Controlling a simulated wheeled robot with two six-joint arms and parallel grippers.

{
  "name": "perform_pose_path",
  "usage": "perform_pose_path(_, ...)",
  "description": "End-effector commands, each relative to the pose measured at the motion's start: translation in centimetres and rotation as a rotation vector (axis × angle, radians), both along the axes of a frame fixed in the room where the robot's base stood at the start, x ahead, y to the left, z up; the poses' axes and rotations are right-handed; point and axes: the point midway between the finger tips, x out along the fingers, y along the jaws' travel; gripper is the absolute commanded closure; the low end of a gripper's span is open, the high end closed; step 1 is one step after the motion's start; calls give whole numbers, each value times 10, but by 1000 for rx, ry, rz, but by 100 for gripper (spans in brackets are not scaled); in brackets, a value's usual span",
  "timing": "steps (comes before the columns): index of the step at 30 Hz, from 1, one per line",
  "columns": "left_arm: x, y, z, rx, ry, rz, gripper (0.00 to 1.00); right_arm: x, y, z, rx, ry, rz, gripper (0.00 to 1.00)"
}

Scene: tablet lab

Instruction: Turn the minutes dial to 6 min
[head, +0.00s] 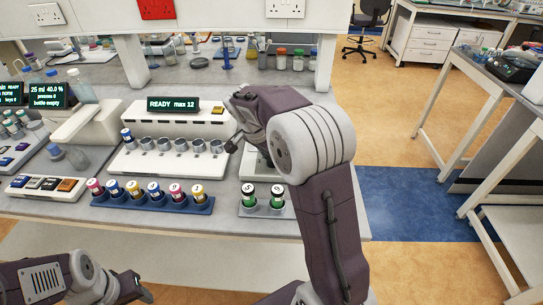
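No minutes dial can be made out in the head view; my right arm may hide it. A white device (180,120) with several cups in a row and a display (172,104) reading "READY max 12" stands on the bench, left of my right arm. My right gripper (233,143) is at this device's right end, its fingers small and partly hidden, so its opening cannot be told. Behind it, a low white unit (252,168) is mostly covered by my arm. My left gripper (146,295) is low at the bottom left, away from the bench items; its opening is unclear.
A blue rack (150,202) of several colour-capped vials lies in front. Two green-and-black vials (263,208) stand to its right. A button panel (45,186) and a pump-like device (85,124) are at left. The bench's front edge strip is clear.

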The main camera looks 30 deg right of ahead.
Motion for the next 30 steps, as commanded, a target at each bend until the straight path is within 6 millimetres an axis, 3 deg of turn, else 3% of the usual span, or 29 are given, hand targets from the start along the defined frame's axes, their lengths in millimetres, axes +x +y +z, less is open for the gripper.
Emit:
perform_pose_path(14, 0, 0, 0, 0, 0, 0, 47, 0, 0, -1, 1, 2, -12, 100)
perform_pose_path(15, 0, 0, 0, 0, 0, 0, 47, 0, 0, -1, 1, 2, -12, 58)
perform_pose_path(17, 0, 0, 0, 0, 0, 0, 47, 0, 0, -1, 1, 2, -12, 45)
perform_pose_path(26, 0, 0, 1, 0, 0, 0, 47, 0, 1, 1, 1, 0, -11, 45)
perform_pose_path(30, 0, 0, 5, 0, 0, 0, 47, -2, 8, 21, 0, -3, -10, 45)
